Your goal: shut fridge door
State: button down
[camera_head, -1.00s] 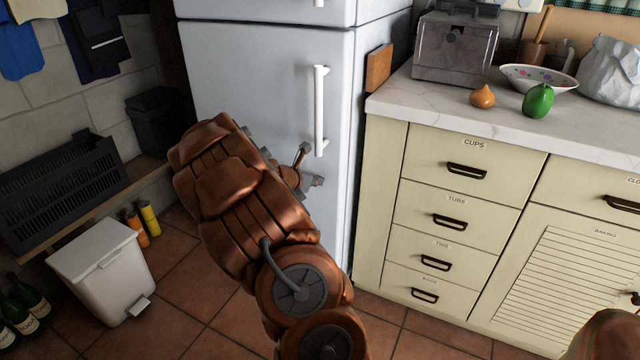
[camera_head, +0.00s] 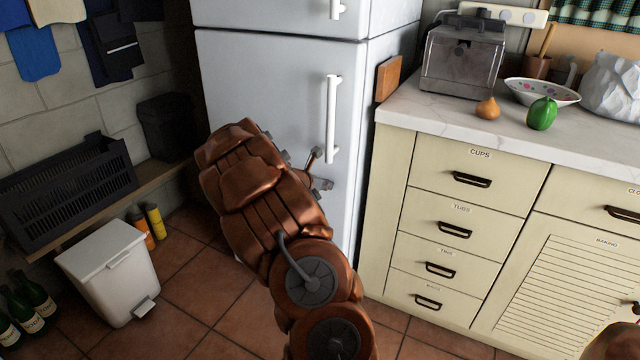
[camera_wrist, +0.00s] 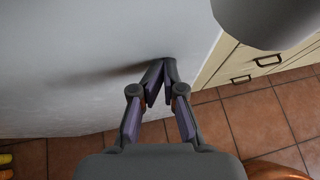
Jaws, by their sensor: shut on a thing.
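The white fridge (camera_head: 265,85) stands at the back, with its tall lower door and a white vertical handle (camera_head: 332,118) near the door's right edge. The lower door looks about flush with the upper one; I cannot tell whether a small gap is left. My gripper (camera_head: 320,185) is at the door's face, just below the handle, partly hidden by my arm. In the wrist view my gripper (camera_wrist: 167,64) has its fingertips together against or very close to the white door (camera_wrist: 70,60). What lies between the tips is hidden.
A cream drawer cabinet (camera_head: 455,205) with a marble top stands close to the fridge's right. A white pedal bin (camera_head: 110,270) and bottles (camera_head: 30,305) stand at the left. The tiled floor (camera_head: 200,285) between bin and arm is clear.

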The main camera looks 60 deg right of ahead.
jog(key=s+a+f+p+v, duration=0.1)
jog(key=s+v, duration=0.1)
jog(key=v, duration=1.1)
jog(key=shift+a+f+p, duration=0.2)
jog(key=shift+a+p, duration=0.05)
jog(key=shift+p, duration=0.15)
jog(key=shift+s, duration=0.1)
